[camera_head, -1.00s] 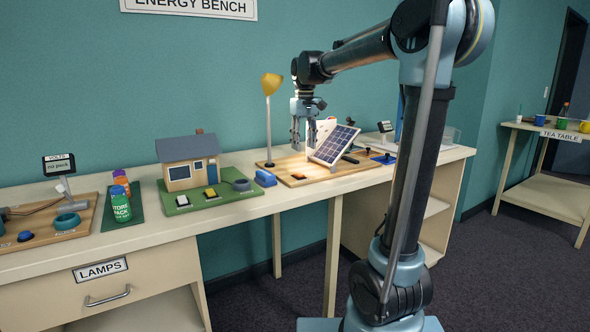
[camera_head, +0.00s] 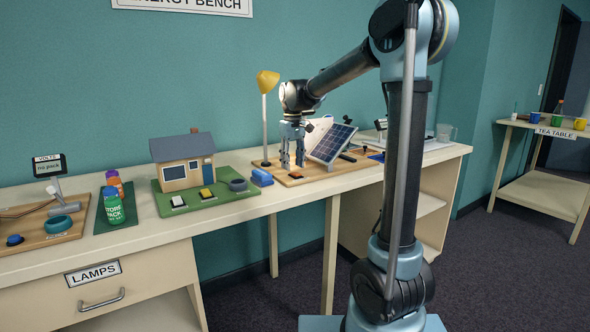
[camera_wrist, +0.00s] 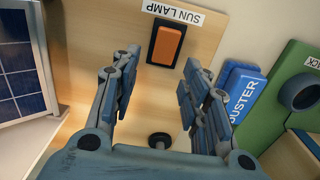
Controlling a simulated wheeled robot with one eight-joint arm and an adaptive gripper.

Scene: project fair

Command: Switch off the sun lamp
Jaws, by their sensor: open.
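The sun lamp (camera_head: 267,80) has a yellow head on a thin white post at the back of a wooden board (camera_head: 345,165). Its orange rocker switch (camera_wrist: 166,45) sits in a black frame beside the "SUN LAMP" label (camera_wrist: 173,12) in the wrist view. The switch also shows small on the board in the head view. My gripper (camera_head: 292,164) points down just above the board, close to the switch. In the wrist view its fingers (camera_wrist: 160,78) are apart and empty, with the switch beyond and between the tips. I cannot tell whether they touch anything.
A tilted solar panel (camera_head: 331,143) stands right beside my gripper. A blue duster (camera_head: 262,177) lies to its left, then a model house (camera_head: 183,160) on a green base.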

